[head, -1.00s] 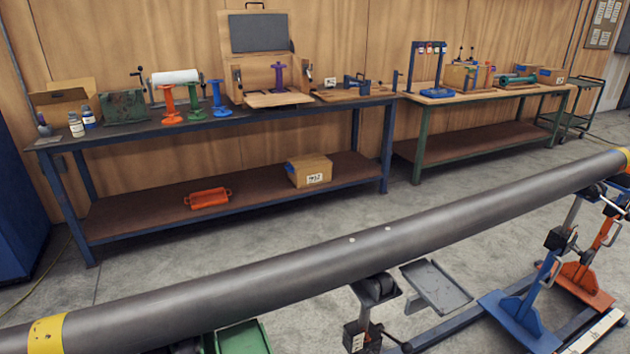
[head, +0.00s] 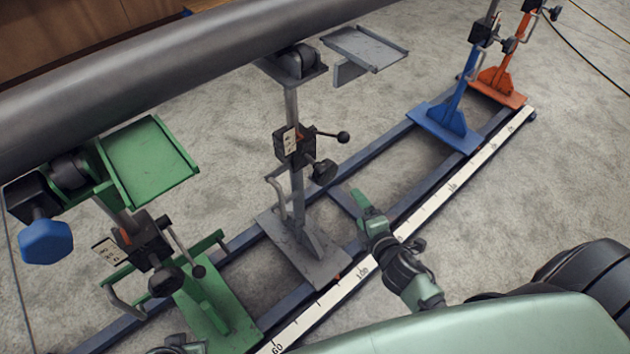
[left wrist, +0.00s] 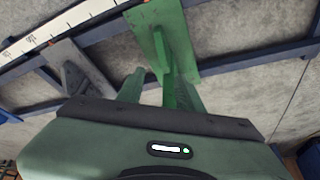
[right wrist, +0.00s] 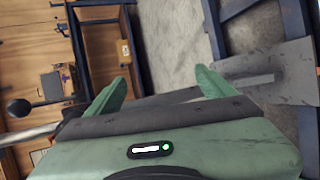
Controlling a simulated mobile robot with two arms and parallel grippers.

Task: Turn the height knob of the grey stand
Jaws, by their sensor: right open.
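The grey stand (head: 292,190) stands upright under the pipe, its black clamp box (head: 294,146) halfway up the post. A round black knob (head: 325,171) sits low on the box's right side, below a ball-ended lever (head: 343,136). My right gripper (head: 361,203) is open and empty, right of the post and lower than the knob, apart from it. In the right wrist view a black ball end (right wrist: 18,108) shows left of the spread fingers (right wrist: 160,90); the gripper body covers part of the stand. My left gripper's fingers (left wrist: 157,92) are apart, near the green stand's base (left wrist: 180,35).
The grey pipe (head: 150,65) crosses above. The green stand (head: 215,305) with a green tray (head: 148,165) is left; blue (head: 450,125) and orange (head: 495,85) stands are right. A grey tray (head: 365,50) juts out high. The rail with a white scale (head: 440,205) runs along the floor.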

